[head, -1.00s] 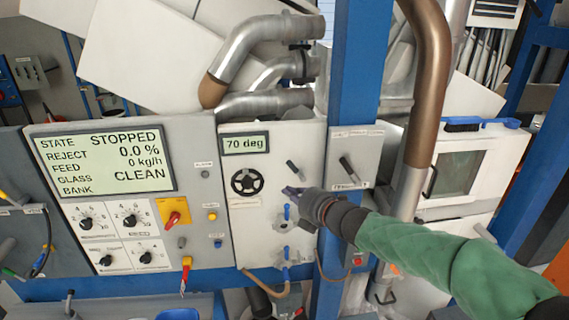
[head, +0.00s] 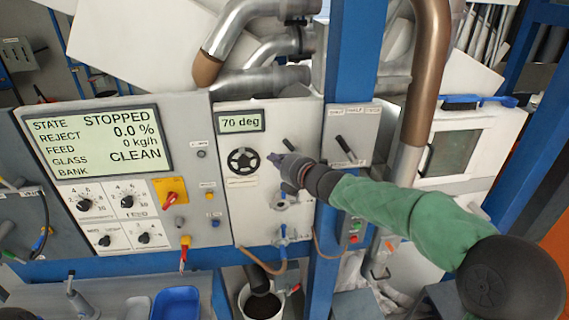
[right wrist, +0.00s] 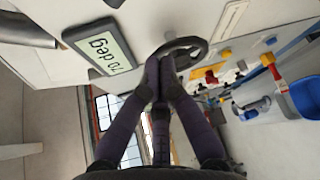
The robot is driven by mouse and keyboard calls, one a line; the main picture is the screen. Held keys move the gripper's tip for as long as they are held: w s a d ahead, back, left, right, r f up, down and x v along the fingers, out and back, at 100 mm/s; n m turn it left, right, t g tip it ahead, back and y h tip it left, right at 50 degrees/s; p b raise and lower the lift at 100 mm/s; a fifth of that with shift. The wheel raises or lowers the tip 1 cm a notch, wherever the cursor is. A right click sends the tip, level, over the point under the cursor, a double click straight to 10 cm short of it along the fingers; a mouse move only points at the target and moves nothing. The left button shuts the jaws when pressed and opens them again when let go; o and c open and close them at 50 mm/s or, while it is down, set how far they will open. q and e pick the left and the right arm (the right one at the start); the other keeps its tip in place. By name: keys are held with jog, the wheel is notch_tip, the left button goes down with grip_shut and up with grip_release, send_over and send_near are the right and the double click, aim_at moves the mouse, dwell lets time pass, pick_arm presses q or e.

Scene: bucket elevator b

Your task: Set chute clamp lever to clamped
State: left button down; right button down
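In the right wrist view my right gripper's fingertips (right wrist: 157,75) come together in front of the handwheel rim (right wrist: 185,48). I see nothing between them and cannot tell whether they touch the rim. My left gripper is not in view.
Blue-handled valves (head: 282,235) sit below my right gripper. The large screen (head: 97,142) reads STOPPED. A blue bin (head: 176,302) is below.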

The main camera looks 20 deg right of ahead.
aim_at(291, 146)
jog(key=w+d+p, duration=0.1)
jog(key=w+d+r+p, duration=0.1)
jog(key=w+d+p, duration=0.1)
dwell(0.4)
